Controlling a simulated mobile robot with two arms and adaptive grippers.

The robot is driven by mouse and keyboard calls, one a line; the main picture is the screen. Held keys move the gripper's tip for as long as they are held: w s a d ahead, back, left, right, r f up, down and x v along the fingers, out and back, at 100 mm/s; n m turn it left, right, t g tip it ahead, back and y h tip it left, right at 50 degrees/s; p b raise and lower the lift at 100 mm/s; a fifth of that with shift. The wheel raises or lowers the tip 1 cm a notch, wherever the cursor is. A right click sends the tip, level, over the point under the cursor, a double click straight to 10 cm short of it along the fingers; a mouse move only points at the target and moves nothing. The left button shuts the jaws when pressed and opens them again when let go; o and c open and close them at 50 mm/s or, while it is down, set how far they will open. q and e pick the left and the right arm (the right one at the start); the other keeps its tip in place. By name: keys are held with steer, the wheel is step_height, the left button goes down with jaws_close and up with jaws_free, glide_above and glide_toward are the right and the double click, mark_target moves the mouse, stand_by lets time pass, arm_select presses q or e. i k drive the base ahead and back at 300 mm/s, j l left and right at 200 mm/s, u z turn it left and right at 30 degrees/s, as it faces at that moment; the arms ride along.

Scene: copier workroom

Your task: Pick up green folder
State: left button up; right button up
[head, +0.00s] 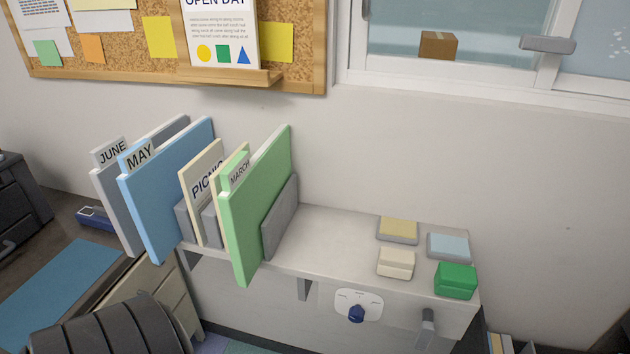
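The green folder (258,210) stands upright on the wall shelf (345,237), labelled MARCH on its tab. It is the rightmost of the row, and its front edge sticks out past the shelf's front. A grey divider (281,217) stands just right of it. Cream folders (198,185), one marked PICNIC as far as I can read, stand close on its left. Neither of my grippers is in view.
A blue MAY folder (165,190) and a grey JUNE folder (112,205) stand further left. Small blocks, including a green one (456,281), sit at the shelf's right end. The shelf between divider and blocks is clear. A dark chair (110,330) is at the lower left.

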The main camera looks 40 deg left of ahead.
mark_target(251, 188)
steer(key=u, duration=1.7)
